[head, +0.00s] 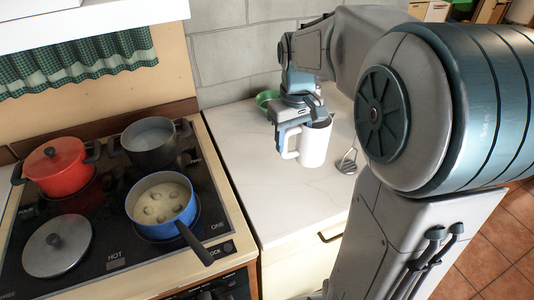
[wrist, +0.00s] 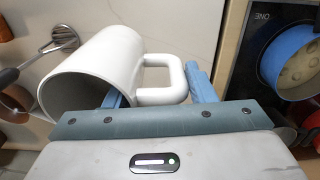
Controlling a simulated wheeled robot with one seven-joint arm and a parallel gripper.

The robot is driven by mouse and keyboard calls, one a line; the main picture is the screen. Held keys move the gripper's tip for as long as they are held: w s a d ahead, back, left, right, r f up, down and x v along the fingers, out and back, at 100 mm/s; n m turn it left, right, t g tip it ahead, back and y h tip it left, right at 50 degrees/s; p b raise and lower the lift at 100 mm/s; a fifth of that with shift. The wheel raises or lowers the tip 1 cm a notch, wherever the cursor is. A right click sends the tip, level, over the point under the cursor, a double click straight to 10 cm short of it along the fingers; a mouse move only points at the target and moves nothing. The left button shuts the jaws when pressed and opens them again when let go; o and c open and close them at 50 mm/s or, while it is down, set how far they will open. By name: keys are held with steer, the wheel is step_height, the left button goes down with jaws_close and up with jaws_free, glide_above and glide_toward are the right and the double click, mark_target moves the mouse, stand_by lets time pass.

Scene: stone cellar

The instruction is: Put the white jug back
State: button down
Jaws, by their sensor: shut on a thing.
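The white jug (head: 315,145) is upright at the worktop, near the middle of the head view. Its handle points left, towards the hob. My gripper (head: 292,130) is at the jug from above and behind, shut on it at the handle side. In the wrist view the jug (wrist: 130,60) shows its open mouth, and the handle lies between the two blue fingers of my gripper (wrist: 158,88). One finger is at the jug's rim, the other beyond the handle. I cannot tell whether the jug's base touches the worktop.
The pale worktop (head: 260,205) is clear in front of the jug. A metal utensil (head: 347,163) lies right of it and a green bowl (head: 267,99) stands behind. On the hob (head: 115,205) left are a red pot (head: 55,168), a grey pot (head: 150,142) and a blue pan (head: 160,207).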

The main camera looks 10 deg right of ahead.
steer(key=shift+w+a, duration=0.15)
steer(key=shift+w, duration=0.15)
steer(key=shift+w+a+f+p, duration=0.55)
steer(key=shift+w+a+f, duration=0.8)
steer(key=shift+f, duration=0.45)
steer(key=shift+w+a+f+p, duration=0.55)
steer(key=shift+w+a+f, duration=0.7)
steer(key=shift+f, duration=0.55)
steer(key=shift+w+a+f+p, duration=0.55)
steer(key=shift+w+a+f, duration=0.8)
steer(key=shift+f, duration=0.45)
steer(key=shift+d, duration=0.1)
steer(key=shift+f, duration=0.2)
steer(key=c, duration=0.6)
jaws_free()
steer(key=shift+r, duration=0.1)
